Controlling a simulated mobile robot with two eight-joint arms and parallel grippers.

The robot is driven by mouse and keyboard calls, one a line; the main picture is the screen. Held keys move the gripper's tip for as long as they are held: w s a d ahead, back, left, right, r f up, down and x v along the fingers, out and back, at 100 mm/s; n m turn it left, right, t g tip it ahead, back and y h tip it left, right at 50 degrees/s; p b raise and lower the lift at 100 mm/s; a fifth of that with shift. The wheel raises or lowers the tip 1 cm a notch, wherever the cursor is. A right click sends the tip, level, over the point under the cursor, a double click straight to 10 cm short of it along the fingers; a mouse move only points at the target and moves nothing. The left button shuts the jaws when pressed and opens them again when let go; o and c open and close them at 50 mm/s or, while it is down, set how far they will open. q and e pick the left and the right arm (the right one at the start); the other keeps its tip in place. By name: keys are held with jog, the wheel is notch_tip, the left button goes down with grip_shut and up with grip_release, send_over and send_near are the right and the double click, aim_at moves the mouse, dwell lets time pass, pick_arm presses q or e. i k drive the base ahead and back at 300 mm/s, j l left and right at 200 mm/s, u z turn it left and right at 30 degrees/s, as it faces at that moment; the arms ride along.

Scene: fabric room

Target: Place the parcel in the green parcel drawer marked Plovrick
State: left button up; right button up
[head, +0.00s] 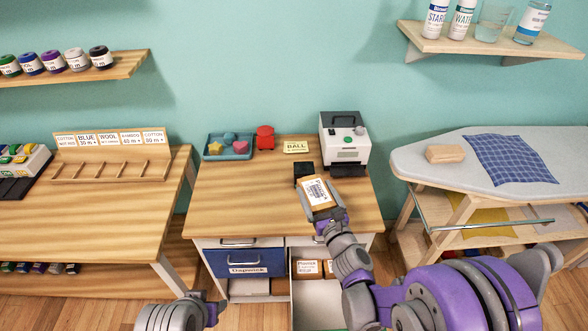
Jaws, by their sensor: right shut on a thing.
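The parcel (317,191) is a small brown box with a white barcode label. My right gripper (321,200) is shut on it and holds it over the front part of the middle desk. Below the desk's right side, a drawer (320,297) stands pulled open, with brown labelled parcels at its back and bare floor in front. Its front face is out of view or behind my arm, so I cannot read its name or see its colour. My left gripper (212,311) is at the bottom edge, apart from everything; its fingers do not show clearly.
A shut blue drawer (243,264) marked Dapwick is left of the open one. On the desk (240,205) are a blue tray (229,147), a red object (265,138), a yellow card (296,147) and a label machine (345,145). An ironing board (420,160) stands right.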

aim_at(310, 299)
jog(key=i+j+z, duration=0.1)
jog(key=j, duration=0.2)
jog(key=i+j+z, duration=0.1)
jog(key=j, duration=0.2)
jog(key=i+j+z, duration=0.1)
jog(key=j, duration=0.2)
jog(key=i+j, duration=0.1)
jog(key=j, duration=0.25)
jog(key=i+j, duration=0.15)
jog(key=j, duration=0.15)
